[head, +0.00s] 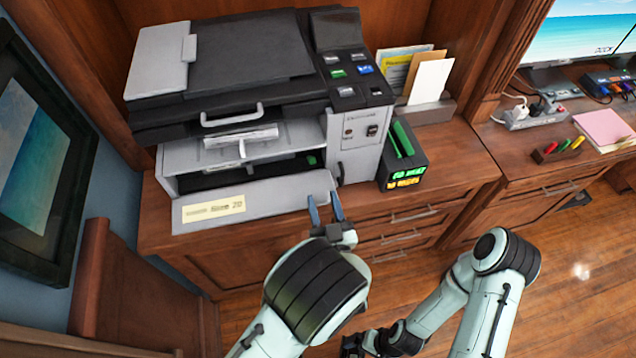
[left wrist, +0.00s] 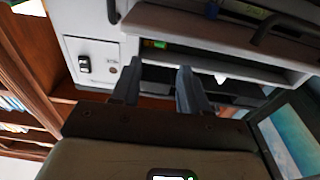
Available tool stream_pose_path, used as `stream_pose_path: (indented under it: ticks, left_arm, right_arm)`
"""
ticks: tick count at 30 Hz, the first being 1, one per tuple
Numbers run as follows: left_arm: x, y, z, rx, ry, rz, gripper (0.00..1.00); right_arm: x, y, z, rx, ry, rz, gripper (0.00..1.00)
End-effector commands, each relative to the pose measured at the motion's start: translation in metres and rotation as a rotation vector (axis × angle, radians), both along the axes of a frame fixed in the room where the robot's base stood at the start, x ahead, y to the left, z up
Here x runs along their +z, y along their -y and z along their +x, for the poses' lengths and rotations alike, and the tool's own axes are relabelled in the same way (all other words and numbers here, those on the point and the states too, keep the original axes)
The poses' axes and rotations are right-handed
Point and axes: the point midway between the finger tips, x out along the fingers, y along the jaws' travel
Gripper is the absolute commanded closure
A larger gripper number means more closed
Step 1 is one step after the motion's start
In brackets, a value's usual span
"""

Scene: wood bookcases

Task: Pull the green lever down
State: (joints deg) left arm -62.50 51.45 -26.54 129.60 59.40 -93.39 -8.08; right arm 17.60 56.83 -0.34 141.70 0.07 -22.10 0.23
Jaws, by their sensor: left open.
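A small green lever (head: 312,160) sits inside the open front of the grey printer (head: 268,191), at the right end of the dark opening. It also shows in the left wrist view as a small green piece (left wrist: 154,44), just beyond the gap between my fingers. My left gripper (head: 325,203) is open and empty, in front of the opening's right end and apart from the lever. Its two fingers (left wrist: 158,78) point toward the opening. My right gripper (head: 358,343) is low at the bottom of the head view, away from the printer; its jaws are not clear.
The printer's lowered front flap (head: 285,193) lies below the opening. A black box (head: 410,167) with a green bar and lit display stands right of the printer. Papers (head: 425,77) stand behind it. The wooden cabinet top (head: 455,160) is clear at the right.

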Motion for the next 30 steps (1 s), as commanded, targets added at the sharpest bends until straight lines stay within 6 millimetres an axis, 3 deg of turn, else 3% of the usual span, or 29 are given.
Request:
stream_pose_path:
  ticks: [3, 10, 16, 17, 18, 30]
  left_arm:
    - [-0.003, 0.006, -0.017, -0.003, -0.001, 0.001, 0.55]
    - [-0.004, 0.009, -0.030, 0.000, 0.000, 0.001, 0.55]
    - [-0.004, 0.009, -0.030, 0.001, 0.001, 0.001, 0.55]
    - [-0.004, 0.009, -0.030, 0.001, 0.001, 0.001, 0.59]
    - [-0.003, 0.009, -0.030, 0.000, 0.000, 0.001, 0.70]
    - [0.023, 0.005, -0.015, -0.001, -0.109, -0.034, 0.70]
  right_arm:
    - [-0.004, 0.000, -0.001, 0.000, -0.001, 0.000, 0.00]
    - [-0.005, 0.000, -0.002, 0.000, -0.002, 0.000, 0.00]
    - [-0.005, 0.000, -0.001, 0.001, -0.002, 0.000, 0.00]
    - [-0.005, 0.000, -0.001, 0.001, -0.002, 0.000, 0.00]
    - [-0.005, 0.000, -0.001, 0.001, -0.002, 0.001, 0.00]
    - [0.019, 0.000, 0.007, 0.000, 0.008, 0.001, 0.00]
